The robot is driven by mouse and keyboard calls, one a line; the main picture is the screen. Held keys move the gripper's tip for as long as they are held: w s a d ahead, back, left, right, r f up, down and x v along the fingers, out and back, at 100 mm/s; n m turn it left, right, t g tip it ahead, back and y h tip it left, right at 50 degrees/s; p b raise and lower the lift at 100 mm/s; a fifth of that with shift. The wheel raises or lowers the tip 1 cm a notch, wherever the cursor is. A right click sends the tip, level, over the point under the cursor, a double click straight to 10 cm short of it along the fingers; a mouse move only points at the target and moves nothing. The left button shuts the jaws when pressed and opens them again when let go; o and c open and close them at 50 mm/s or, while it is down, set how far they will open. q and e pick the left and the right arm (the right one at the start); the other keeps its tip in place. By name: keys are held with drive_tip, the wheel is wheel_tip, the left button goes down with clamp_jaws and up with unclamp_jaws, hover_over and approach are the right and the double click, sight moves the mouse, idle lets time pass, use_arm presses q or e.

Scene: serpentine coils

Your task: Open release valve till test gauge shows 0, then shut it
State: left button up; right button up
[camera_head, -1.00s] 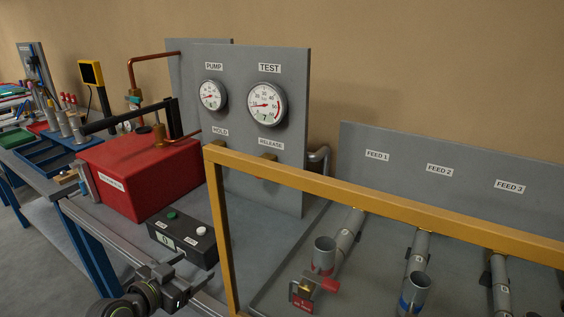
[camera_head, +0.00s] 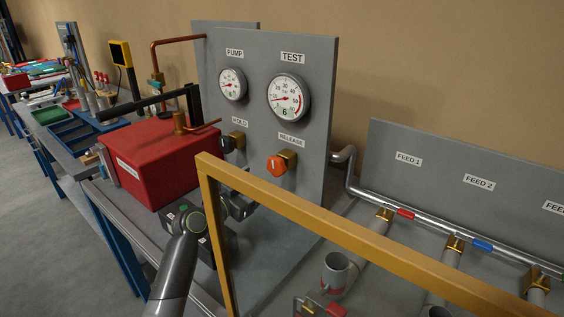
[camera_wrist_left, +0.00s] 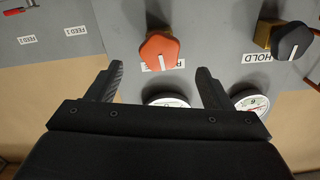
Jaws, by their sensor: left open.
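The orange release valve knob (camera_head: 276,166) sits on its brass body under the RELEASE label on the grey panel. It also shows in the left wrist view (camera_wrist_left: 161,51), its white mark running up and down the picture. The test gauge (camera_head: 289,97) has its needle low on the left, and its small figure looks like 6. In the wrist view this gauge (camera_wrist_left: 167,100) is mostly hidden. My left gripper (camera_head: 240,205) is in front of the panel, below and left of the orange knob. Its fingers (camera_wrist_left: 157,83) are open, empty and apart from the knob. My right gripper is out of view.
A black HOLD knob (camera_head: 228,143) is left of the release knob, below the pump gauge (camera_head: 232,84). A yellow frame (camera_head: 300,222) crosses the foreground right of my left arm. A red tank (camera_head: 150,160) stands at left. Feed pipes (camera_head: 440,265) lie at right.

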sight(274, 169)
use_arm(q)
drive_tip(key=x, duration=0.9)
drive_tip(key=shift+x, duration=1.05)
drive_tip(key=c, duration=1)
drive_tip(key=shift+f+n+b, duration=0.1)
drive_tip(key=shift+n+b, duration=0.25)
drive_tip(key=shift+n, duration=0.25)
drive_tip(key=shift+n+b, duration=0.35)
drive_tip(key=shift+n, duration=0.45)
drive_tip(key=o, duration=1)
